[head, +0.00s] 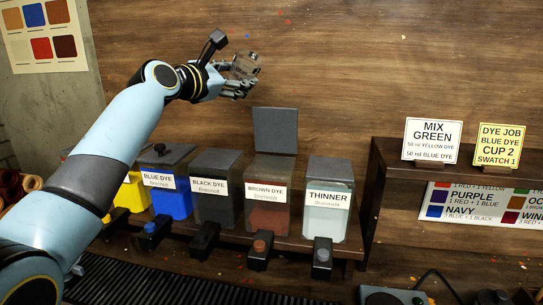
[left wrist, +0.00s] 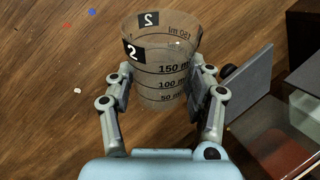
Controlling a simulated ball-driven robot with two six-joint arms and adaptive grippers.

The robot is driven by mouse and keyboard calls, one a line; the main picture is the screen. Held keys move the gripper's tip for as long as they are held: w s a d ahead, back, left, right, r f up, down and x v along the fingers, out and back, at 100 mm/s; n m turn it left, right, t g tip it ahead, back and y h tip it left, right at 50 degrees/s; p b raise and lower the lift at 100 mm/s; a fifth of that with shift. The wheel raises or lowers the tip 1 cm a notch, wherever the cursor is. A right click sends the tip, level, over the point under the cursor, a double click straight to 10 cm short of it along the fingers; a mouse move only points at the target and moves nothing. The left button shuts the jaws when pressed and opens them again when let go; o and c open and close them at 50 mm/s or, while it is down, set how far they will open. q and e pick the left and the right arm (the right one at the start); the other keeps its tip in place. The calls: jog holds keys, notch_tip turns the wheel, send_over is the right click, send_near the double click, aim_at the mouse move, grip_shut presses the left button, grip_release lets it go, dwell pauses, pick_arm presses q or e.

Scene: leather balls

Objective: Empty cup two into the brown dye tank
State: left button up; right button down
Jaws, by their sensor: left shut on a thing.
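My left gripper (head: 238,84) is shut on cup two (head: 247,64), a clear measuring cup. In the left wrist view cup two (left wrist: 160,62) shows its "2" labels and 50, 100 and 150 ml marks between the fingers. I see no clear liquid level in it. In the head view it is high above the tanks, in front of the wooden wall. The brown dye tank (head: 267,212) stands below, between black dye and thinner, with reddish-brown dye low inside. Its grey lid (head: 275,130) stands up open. My right gripper is not in view.
The thinner tank (head: 328,222) is right of the brown dye tank. The black dye tank (head: 211,212) and blue dye tank (head: 165,205) are to its left. A shelf (head: 386,160) bears a "Mix green" card (head: 432,139) and a yellow dye job card (head: 498,143).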

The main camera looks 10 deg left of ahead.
pick_arm(q)
jog(key=a+n, duration=0.1)
jog(key=w+f+n, duration=0.1)
jog(key=n, duration=0.1)
jog(key=shift+a+f+g, duration=0.2)
jog(key=shift+a+g, duration=0.1)
jog(key=shift+a, duration=0.1)
jog(key=f+n+b, duration=0.1)
jog(key=f, duration=0.2)
jog(key=a+f+n, duration=0.1)
jog(key=f, duration=0.2)
jog(key=w+f+n+b, duration=0.1)
jog(key=f, duration=0.3)
jog(key=shift+a+g+b, duration=0.25)
jog(key=shift+g+b, duration=0.1)
jog(key=shift+g, duration=0.05)
jog(key=shift+w+a+f+n+b, duration=0.15)
jog(key=shift+f+n+b, duration=0.35)
jog(key=shift+f, duration=0.55)
